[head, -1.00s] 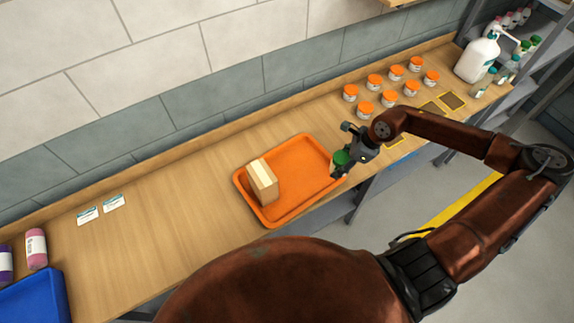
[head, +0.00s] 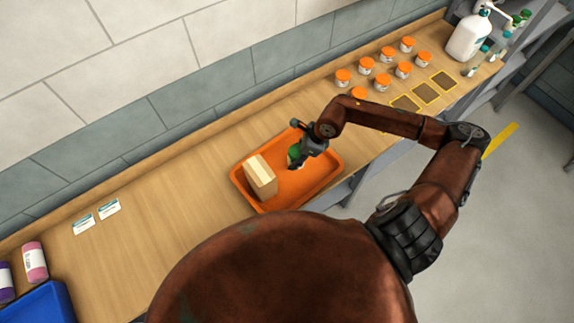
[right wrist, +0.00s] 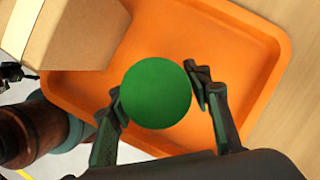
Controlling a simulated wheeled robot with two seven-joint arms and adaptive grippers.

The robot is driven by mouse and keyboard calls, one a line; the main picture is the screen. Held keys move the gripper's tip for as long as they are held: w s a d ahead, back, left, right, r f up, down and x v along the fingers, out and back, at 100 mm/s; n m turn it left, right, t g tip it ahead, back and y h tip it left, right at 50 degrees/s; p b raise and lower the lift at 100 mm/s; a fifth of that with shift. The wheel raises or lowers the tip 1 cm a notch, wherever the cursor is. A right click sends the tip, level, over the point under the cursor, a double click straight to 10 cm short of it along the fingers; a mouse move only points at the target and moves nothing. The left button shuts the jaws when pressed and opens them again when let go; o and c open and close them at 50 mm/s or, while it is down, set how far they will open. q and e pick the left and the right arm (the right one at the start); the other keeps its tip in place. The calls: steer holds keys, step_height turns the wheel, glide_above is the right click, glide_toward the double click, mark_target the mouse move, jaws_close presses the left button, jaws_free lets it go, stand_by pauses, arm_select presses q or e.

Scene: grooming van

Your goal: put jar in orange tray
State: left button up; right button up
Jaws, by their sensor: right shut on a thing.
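A jar with a green lid (right wrist: 156,93) is held between the fingers of my right gripper (head: 296,158), which is shut on it. In the head view the green jar (head: 294,152) shows over the orange tray (head: 325,178), partly hidden by the gripper. In the right wrist view the orange tray (right wrist: 225,50) lies beneath and around the jar. I cannot tell whether the jar touches the tray floor.
A cardboard box (head: 261,178) stands in the left part of the tray, also seen in the right wrist view (right wrist: 80,32). Several orange-lidded jars (head: 366,67) stand at the back right. A blue bin (head: 40,303) is at the lower left. The tray's right part is free.

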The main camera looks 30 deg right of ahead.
mark_target(289, 162)
steer(key=a+f, duration=0.2)
steer(key=shift+w+a+f, duration=0.15)
steer(key=shift+w+f, duration=0.25)
steer(key=shift+w+a+f+p, duration=0.1)
steer(key=shift+a+f+p, duration=0.25)
steer(key=shift+f, duration=0.05)
step_height(289, 162, down, 2)
steer(key=shift+f+p, duration=0.1)
steer(key=shift+p, duration=0.45)
steer(key=shift+f, duration=0.35)
arm_select(q)
steer(key=shift+w+r, duration=0.25)
steer(key=shift+r, duration=0.3)
steer(key=shift+w+r, duration=0.25)
steer(key=shift+r, duration=0.3)
arm_select(e)
steer(key=shift+f, duration=0.1)
steer(key=o, duration=0.9)
steer(key=shift+f, duration=0.1)
arm_select(q)
steer(key=shift+w+f, duration=0.1)
steer(key=shift+w, duration=0.05)
arm_select(e)
steer(key=o, duration=0.4)
